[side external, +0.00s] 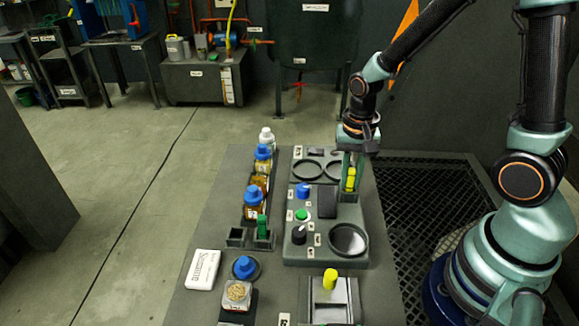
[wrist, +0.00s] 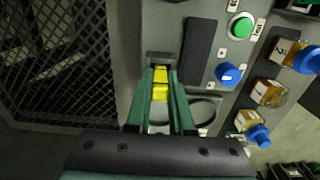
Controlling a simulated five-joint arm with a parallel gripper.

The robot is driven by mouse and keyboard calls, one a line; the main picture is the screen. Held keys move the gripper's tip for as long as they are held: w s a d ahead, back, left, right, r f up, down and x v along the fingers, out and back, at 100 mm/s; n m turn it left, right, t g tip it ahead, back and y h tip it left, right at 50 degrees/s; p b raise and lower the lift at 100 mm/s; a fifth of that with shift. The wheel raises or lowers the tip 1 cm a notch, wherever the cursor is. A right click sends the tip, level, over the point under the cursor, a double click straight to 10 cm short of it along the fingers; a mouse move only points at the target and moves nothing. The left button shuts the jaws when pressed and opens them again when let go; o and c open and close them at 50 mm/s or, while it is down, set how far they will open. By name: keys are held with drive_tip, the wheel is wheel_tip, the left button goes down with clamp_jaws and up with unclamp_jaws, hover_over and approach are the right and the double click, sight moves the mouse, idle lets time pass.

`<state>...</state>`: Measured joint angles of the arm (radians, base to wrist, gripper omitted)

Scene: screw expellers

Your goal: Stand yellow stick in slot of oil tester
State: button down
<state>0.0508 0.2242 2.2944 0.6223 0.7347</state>
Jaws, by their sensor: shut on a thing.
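The yellow stick (side external: 351,179) is upright between the two green fingers of my gripper (side external: 352,186), at the right edge of the oil tester (side external: 300,256). In the wrist view the yellow stick (wrist: 160,91) sits between the closed fingers of my gripper (wrist: 160,76), beside the tester's dark rectangular panel. A small grey slot block (wrist: 160,58) shows right at the stick's far end. The fingers hide part of the stick, and I cannot tell whether its lower end is inside the slot.
The tester carries a blue knob (side external: 303,190), a green button (side external: 302,215) and a round dark dish (side external: 348,239). Blue-capped bottles (side external: 254,202) stand along its left. Another yellow-topped piece (side external: 330,279) stands in a front fixture. A white box (side external: 203,269) lies front left.

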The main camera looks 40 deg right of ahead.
drive_tip(key=shift+c, duration=1.6)
unclamp_jaws()
drive_tip(key=shift+r, duration=4.5)
drive_tip(key=shift+r, duration=0.1)
drive_tip(key=s+a+r+n+t, duration=0.1)
drive_tip(key=s+r+n+t, duration=0.2)
drive_tip(key=r+n, duration=0.6)
drive_tip(key=shift+a+r+t, duration=0.2)
drive_tip(key=shift+a+t, duration=0.1)
drive_tip(key=shift+t, duration=1)
